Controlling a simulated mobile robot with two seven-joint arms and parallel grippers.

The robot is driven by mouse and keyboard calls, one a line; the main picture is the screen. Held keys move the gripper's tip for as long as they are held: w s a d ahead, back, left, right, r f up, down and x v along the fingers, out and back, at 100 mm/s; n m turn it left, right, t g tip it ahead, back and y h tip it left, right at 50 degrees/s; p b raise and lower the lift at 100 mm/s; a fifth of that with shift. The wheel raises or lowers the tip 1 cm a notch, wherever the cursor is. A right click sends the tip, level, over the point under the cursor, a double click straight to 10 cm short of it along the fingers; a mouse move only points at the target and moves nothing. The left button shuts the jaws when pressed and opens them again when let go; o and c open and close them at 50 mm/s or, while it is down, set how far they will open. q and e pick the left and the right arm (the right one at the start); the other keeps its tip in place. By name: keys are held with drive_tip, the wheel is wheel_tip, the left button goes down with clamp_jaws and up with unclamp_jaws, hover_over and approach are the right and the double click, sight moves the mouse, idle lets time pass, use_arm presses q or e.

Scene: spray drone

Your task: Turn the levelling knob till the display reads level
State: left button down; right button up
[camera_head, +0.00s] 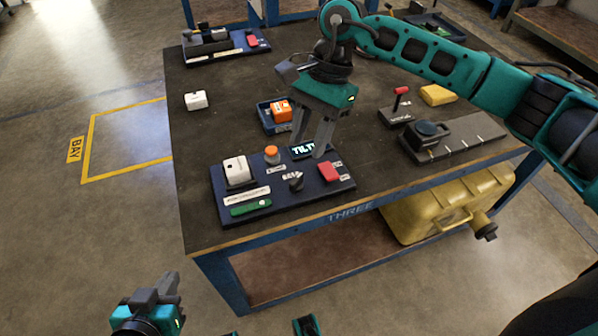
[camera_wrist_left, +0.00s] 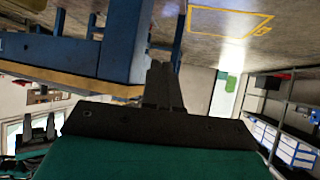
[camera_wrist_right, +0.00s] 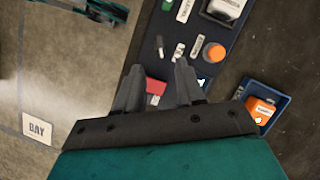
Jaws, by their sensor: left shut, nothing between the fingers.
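The dark blue control panel (camera_head: 285,208) lies at the table's near left corner. Its display (camera_head: 303,151) reads what looks like TILT, partly covered by a finger. A black pointer knob (camera_head: 296,181) and an orange round knob (camera_head: 272,154) sit on the panel; their labels are too small to read. The orange knob also shows in the right wrist view (camera_wrist_right: 214,52). My right gripper (camera_head: 309,150) points down over the display, fingers apart, with nothing seen between them. My left gripper (camera_head: 168,287) is shut and empty, low and left of the table.
The panel also carries a red block (camera_head: 330,172), a white box (camera_head: 238,170) and a green handle (camera_head: 250,205). Behind it is a blue tray (camera_head: 264,115) with an orange block (camera_head: 281,111). A grey rail fixture (camera_head: 460,139) and a red-topped lever (camera_head: 402,95) stand at right.

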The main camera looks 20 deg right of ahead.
sight(298, 178)
drive_tip(key=b+x, duration=0.1)
drive_tip(key=x, duration=0.7)
clamp_jaws()
idle(0.3)
